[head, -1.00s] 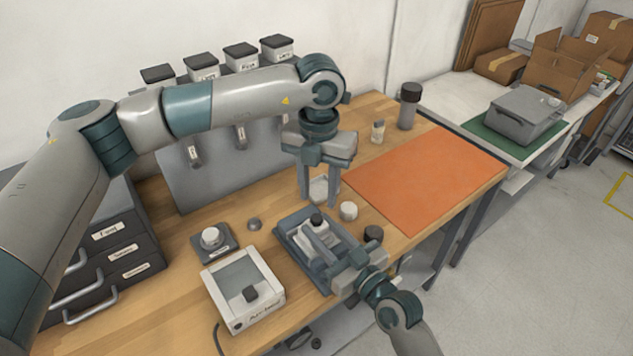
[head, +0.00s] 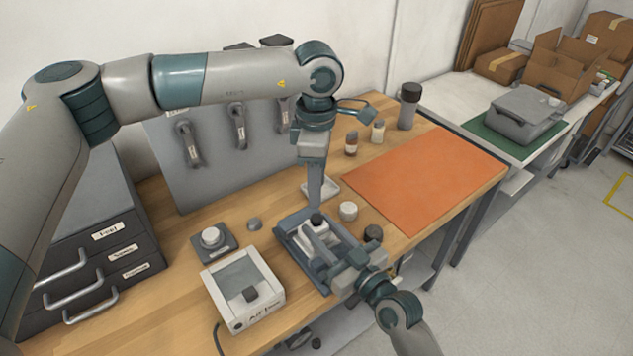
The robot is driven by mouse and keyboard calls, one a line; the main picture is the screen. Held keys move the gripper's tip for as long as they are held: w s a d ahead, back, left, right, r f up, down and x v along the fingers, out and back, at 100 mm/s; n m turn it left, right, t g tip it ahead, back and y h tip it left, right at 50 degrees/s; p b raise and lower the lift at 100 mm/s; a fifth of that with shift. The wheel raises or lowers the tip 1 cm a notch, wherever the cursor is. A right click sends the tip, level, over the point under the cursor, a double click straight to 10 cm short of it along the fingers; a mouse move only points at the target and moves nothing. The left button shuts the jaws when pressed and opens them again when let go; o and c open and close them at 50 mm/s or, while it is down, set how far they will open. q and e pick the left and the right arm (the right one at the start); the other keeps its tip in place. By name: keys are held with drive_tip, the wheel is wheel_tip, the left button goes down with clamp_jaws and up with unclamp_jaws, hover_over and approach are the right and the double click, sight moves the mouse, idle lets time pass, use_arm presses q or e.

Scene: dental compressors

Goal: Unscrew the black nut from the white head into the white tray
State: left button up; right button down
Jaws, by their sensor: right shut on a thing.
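The black nut (head: 317,219) sits on top of the white head (head: 312,231), which is in a blue-grey holder (head: 290,241) on the wooden bench. My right gripper (head: 330,244) reaches in from the lower right and is shut on the white head; its fingers partly hide it. My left gripper (head: 314,207) points straight down, its fingertips just above or behind the nut in the picture. Its fingers line up one behind the other, so the gap does not show. The small white tray (head: 329,190) lies behind the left fingers, partly hidden.
A white round cap (head: 348,211) and a dark round piece (head: 373,234) stand right of the holder. A white box with a window (head: 268,312) is at front left. Small bottles (head: 377,131) stand behind. The orange mat (head: 425,180) is clear.

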sight(317, 217)
idle(0.5)
use_arm(q)
drive_tip(key=shift+f, duration=4)
clamp_jaws()
drive_tip(key=shift+r, duration=0.35)
drive_tip(key=shift+r, duration=0.7)
drive_tip(key=shift+r, duration=0.2)
